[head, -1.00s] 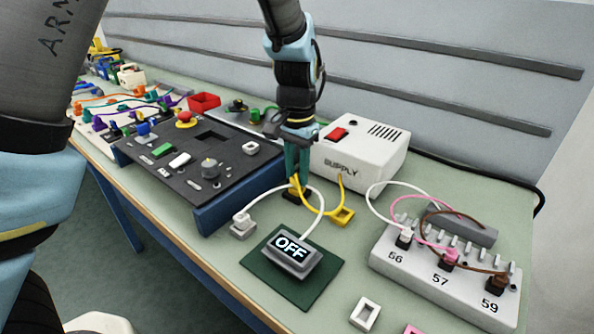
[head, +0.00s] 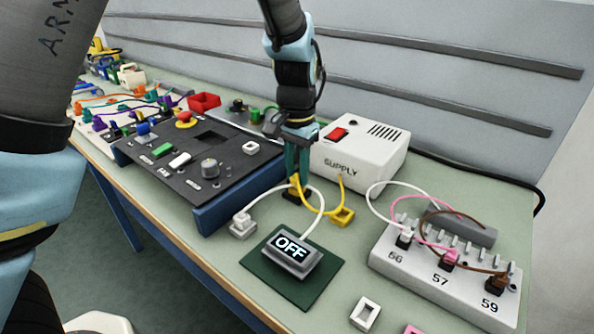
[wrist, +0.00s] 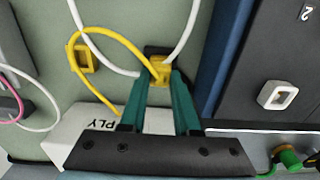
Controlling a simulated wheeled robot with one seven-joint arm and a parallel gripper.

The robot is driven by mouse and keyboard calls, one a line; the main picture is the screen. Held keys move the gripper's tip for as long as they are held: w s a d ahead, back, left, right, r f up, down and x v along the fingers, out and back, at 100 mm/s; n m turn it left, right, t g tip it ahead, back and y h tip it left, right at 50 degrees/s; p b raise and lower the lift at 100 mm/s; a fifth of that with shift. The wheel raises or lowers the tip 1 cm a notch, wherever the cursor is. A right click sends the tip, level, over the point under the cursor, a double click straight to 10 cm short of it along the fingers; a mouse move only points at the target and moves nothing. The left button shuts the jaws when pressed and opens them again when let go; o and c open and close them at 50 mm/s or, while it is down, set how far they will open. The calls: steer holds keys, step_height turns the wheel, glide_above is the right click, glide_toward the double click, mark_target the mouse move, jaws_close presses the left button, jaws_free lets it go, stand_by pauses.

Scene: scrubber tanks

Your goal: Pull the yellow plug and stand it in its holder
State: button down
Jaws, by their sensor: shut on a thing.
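My gripper (head: 297,178) points down between the black panel and the supply box, its teal fingers shut on the yellow plug (wrist: 159,71). The plug sits at a small black socket (head: 292,194); I cannot tell whether it is still seated there. A yellow cable (head: 311,208) loops from the plug to the white supply box (head: 362,150). The yellow holder (head: 343,217), a small square frame, lies empty on the bench to the right of the plug. It also shows in the wrist view (wrist: 85,57).
A display reading OFF (head: 291,250) sits on a green mat (head: 317,277) in front. A white plug (head: 243,226) with a white cable is to the left. A terminal block (head: 440,275) with white, pink and dark plugs is to the right. The black panel (head: 200,165) is left.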

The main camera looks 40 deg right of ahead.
stand_by(0.6)
steer(key=shift+r+p, duration=2.05)
steer(key=shift+r, duration=0.5)
steer(key=shift+r+p, duration=0.15)
steer(key=shift+p, duration=0.15)
steer(key=shift+s, duration=0.1)
steer(key=s+d+p, duration=0.2)
steer(key=s+d, duration=0.1)
steer(key=s, duration=0.8)
steer(key=shift+s, duration=0.2)
steer(key=shift+p, duration=0.45)
